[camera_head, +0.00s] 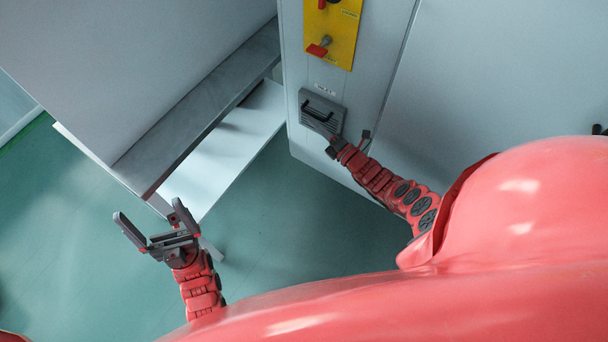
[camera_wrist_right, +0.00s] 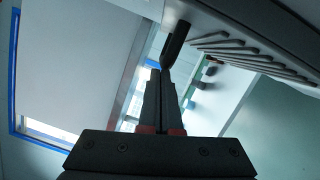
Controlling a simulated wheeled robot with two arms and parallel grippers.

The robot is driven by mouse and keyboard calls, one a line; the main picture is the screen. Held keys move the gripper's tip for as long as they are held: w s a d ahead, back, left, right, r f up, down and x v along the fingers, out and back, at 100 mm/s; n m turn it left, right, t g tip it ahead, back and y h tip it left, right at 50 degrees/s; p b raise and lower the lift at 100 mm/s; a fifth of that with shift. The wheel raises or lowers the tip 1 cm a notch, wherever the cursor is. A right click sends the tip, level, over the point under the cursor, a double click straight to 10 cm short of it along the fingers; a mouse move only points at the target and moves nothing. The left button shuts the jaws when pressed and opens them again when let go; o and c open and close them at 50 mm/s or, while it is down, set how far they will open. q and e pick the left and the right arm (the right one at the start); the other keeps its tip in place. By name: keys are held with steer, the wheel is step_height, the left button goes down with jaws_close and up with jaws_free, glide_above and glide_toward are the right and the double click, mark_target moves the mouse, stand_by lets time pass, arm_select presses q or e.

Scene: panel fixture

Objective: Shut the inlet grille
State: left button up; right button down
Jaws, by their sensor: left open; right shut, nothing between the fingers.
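The inlet grille (camera_head: 333,105) is a small grey slatted panel with a black bar handle (camera_head: 317,109), low on the front of a light grey cabinet. In the right wrist view its slats (camera_wrist_right: 235,48) show at upper right, with the dark handle (camera_wrist_right: 176,42) beside them. I cannot tell how far the grille stands open. My right gripper (camera_head: 328,130) is shut and empty at the grille's lower part; in its wrist view the closed fingertips (camera_wrist_right: 164,72) are at the handle's end, contact unclear. My left gripper (camera_head: 148,207) is open and empty, away over the floor.
A yellow plate (camera_head: 345,40) with a red-handled switch (camera_head: 318,49) is above the grille. A grey beam (camera_head: 205,110) and a white shelf (camera_head: 215,155) lie left of the cabinet. The green floor (camera_head: 290,225) is clear between my arms.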

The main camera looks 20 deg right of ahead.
steer(key=shift+w+d, duration=0.1)
stand_by(0.4)
steer(key=shift+r, duration=0.1)
steer(key=s+f+p, duration=0.1)
steer(key=s+p, duration=0.2)
steer(key=s, duration=0.8)
steer(key=shift+s+d+f+p, duration=0.2)
steer(key=shift+s+d+p, duration=0.15)
steer(key=shift+d, duration=0.05)
